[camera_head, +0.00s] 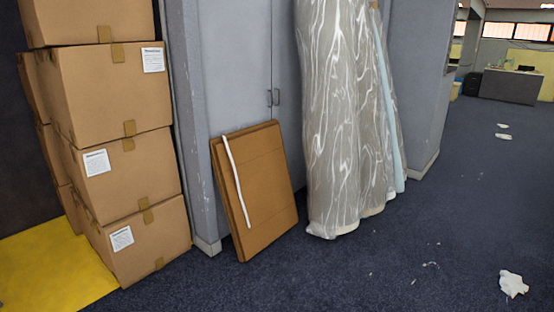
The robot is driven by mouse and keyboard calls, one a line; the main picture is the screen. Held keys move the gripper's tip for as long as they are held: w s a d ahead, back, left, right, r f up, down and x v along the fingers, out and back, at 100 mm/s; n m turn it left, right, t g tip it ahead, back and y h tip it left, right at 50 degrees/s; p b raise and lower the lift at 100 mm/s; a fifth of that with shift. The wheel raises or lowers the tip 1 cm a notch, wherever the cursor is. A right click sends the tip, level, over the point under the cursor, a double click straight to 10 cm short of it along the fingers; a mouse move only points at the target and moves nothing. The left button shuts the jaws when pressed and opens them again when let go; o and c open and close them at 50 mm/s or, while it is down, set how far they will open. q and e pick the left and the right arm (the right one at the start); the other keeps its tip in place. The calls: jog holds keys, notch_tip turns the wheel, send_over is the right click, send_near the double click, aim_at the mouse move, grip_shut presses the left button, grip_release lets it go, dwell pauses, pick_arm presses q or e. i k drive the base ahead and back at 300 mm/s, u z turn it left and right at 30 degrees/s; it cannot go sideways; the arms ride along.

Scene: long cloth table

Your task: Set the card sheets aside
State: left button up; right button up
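The card sheets (262,190) are flat brown cardboard pieces, several together. They stand on the floor and lean tilted against a grey cabinet (240,75). A thin white strip (236,178) lies along their left front side.
Brown boxes (115,95) are stacked at the left beside a yellow floor patch (45,272). Plastic-wrapped rolls (340,110) lean right of the sheets. A crumpled white scrap (513,284) lies at the lower right. The dark blue carpet (455,190) is mostly clear at the right.

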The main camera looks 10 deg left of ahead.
aim_at(250, 164)
jog(key=z, duration=0.55)
jog(key=i, duration=2.35)
jog(key=u, duration=0.75)
jog(key=i, duration=1.15)
jog(key=u, duration=0.75)
jog(key=i, duration=0.5)
jog(key=z, duration=0.1)
